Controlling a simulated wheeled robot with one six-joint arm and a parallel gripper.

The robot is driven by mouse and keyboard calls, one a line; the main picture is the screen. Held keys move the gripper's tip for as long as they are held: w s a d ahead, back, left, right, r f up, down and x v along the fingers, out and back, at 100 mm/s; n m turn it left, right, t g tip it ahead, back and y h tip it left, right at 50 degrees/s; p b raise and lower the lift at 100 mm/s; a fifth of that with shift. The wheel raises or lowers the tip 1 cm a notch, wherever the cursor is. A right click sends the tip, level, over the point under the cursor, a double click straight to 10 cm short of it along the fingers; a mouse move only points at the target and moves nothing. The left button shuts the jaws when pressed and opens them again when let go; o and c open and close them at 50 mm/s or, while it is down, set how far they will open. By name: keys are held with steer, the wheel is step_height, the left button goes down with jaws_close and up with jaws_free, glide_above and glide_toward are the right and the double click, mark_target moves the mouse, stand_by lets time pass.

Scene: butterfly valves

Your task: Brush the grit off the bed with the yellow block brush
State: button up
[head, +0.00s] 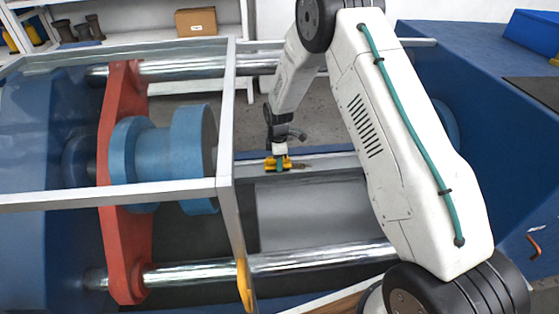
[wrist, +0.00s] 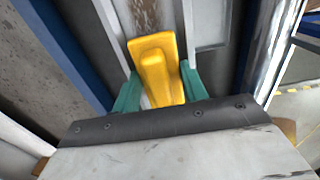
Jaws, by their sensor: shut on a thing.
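The yellow block brush (wrist: 154,68) is between the two green fingers of my gripper (wrist: 160,92), which is shut on it. In the head view my gripper (head: 280,167) points down with the brush (head: 270,163) over the grey bed strip (head: 335,163). A brown speckled patch of grit (wrist: 145,14) lies on the bed just beyond the brush in the wrist view. In the head view the grit (head: 301,164) shows just right of the brush. The underside of the brush is hidden, so I cannot tell whether it touches the bed.
A grey guard frame (head: 228,120) stands left of my gripper. Beyond it are a red plate (head: 122,150) and a blue cylinder (head: 192,150). Polished bars (head: 310,259) run along the front and back. A blue machine body (head: 500,130) stands at the right.

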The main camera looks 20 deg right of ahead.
steer(key=shift+s+d, duration=0.5)
steer(key=shift+d, duration=1.95)
steer(key=shift+s+d, duration=0.45)
steer(key=shift+d, duration=2)
steer(key=shift+s+d, duration=0.5)
steer(key=shift+d, duration=1.95)
steer(key=shift+w+a, duration=0.5)
steer(key=shift+a, duration=1.95)
steer(key=shift+w+a, duration=0.45)
steer(key=shift+a, duration=2)
steer(key=shift+w+a, duration=0.5)
steer(key=shift+a, duration=1.95)
steer(key=shift+r, duration=4)
